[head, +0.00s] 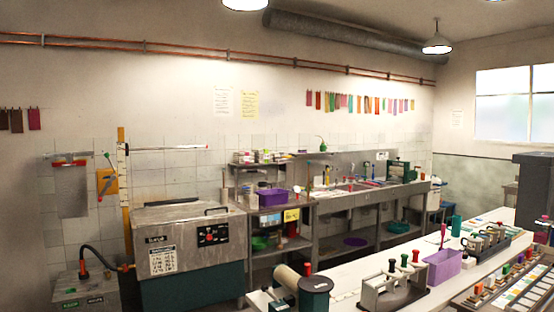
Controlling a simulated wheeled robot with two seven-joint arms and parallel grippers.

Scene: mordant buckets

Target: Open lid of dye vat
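A large steel vat (190,242), which looks like the dye vat, stands at the left against the tiled wall. Its front has a black control panel with a red button and a white printed label. Its steel lid (165,215) lies flat on top and looks shut. A black bar handle (216,211) sits at the right of the lid, and another dark strip runs along its back. The lower body is dark green. Neither of my grippers shows in the head view.
A white worktable (350,285) with a spool, a stamp rack and a purple bin (443,266) fills the front right. A steel shelf (280,243) stands right of the vat, with a long sink bench beyond. A hose and a small grey box (85,288) stand left of the vat.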

